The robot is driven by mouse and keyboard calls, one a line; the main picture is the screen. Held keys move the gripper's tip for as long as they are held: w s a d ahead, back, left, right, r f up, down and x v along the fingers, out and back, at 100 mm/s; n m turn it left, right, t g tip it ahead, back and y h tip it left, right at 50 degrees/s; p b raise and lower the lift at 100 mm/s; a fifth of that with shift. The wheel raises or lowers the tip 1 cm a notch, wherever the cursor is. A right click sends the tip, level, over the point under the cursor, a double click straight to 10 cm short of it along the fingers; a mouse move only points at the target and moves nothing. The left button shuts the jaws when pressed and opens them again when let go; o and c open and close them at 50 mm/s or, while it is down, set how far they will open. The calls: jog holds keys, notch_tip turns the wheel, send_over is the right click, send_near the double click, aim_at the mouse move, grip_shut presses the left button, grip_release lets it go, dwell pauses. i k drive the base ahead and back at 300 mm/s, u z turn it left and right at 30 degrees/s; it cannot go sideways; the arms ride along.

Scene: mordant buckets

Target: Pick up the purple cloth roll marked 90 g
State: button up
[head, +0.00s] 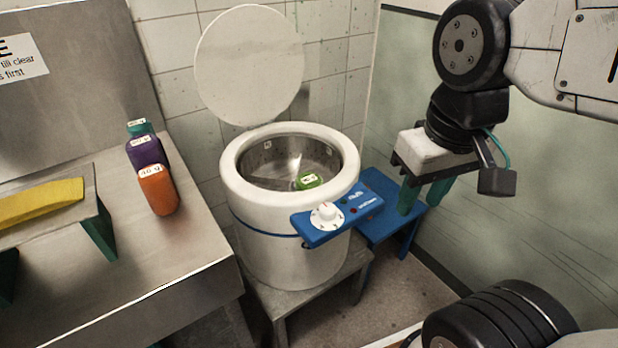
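The purple cloth roll (148,153) stands on the metal bench at the left, between a teal roll (139,127) behind it and an orange roll (158,194) in front. The three are close together in a row. The purple roll has a white label on top, too small to read surely. My gripper (422,197) hangs at the right, with two green fingers pointing down and a gap between them. It is open and empty, far to the right of the purple roll, beyond the white drum.
A white round drum (285,250) with its lid raised holds a green roll (309,182). A blue control panel (337,215) juts from its front. A yellow cloth (40,201) lies on a raised stand left of the rolls. A blue stool (385,228) stands behind right.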

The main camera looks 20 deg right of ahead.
aim_at(143, 149)
jog(key=u, duration=0.45)
jog(key=k, duration=0.55)
jog(key=u, duration=1.1)
jog(key=i, duration=0.8)
jog(key=z, duration=0.45)
jog(key=i, duration=0.7)
jog(key=z, duration=0.6)
